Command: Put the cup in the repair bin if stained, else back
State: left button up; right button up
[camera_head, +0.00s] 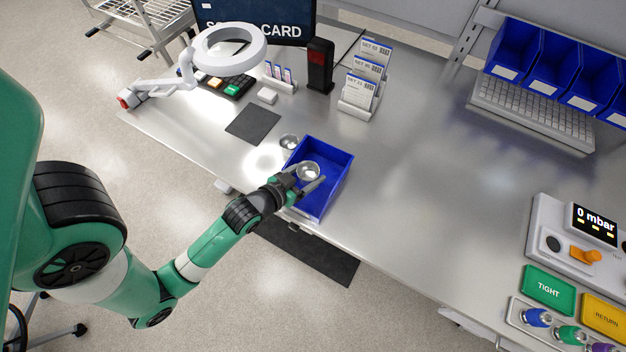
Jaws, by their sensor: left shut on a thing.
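My left gripper (305,183) reaches in from the left over a blue open bin (338,160) on the metal bench. It is shut on a small round silver cup (309,170), which is at or above the bin's inside; its exact height I cannot tell. Whether the cup is stained is too small to see. A second small round metal piece (289,141) is beside the bin's far left corner. My right gripper is not in view.
A ring lamp (230,45) on an arm stands at the back left, near a dark pad (253,125). Card holders (358,95) and a black-red post (319,66) stand behind the bin. A pressure tester (578,240) is at right. The middle bench is clear.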

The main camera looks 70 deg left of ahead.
aim_at(313, 179)
pick_arm(q)
jog(key=shift+w+a+f, duration=0.25)
jog(key=shift+w+f, duration=0.4)
jog(key=shift+f, duration=0.1)
jog(key=shift+w+f+b, duration=0.15)
jog(key=shift+f+b, duration=0.6)
jog(key=shift+f, duration=1)
jog(key=shift+f, duration=0.15)
jog(key=o, duration=1.5)
jog(key=shift+r, duration=0.25)
jog(key=p+v, duration=0.1)
jog(key=v, duration=1)
jog(key=shift+f, duration=0.15)
jog(key=shift+s+d+r, duration=0.1)
jog(key=shift+s+r, duration=0.1)
jog(key=shift+s, duration=0.3)
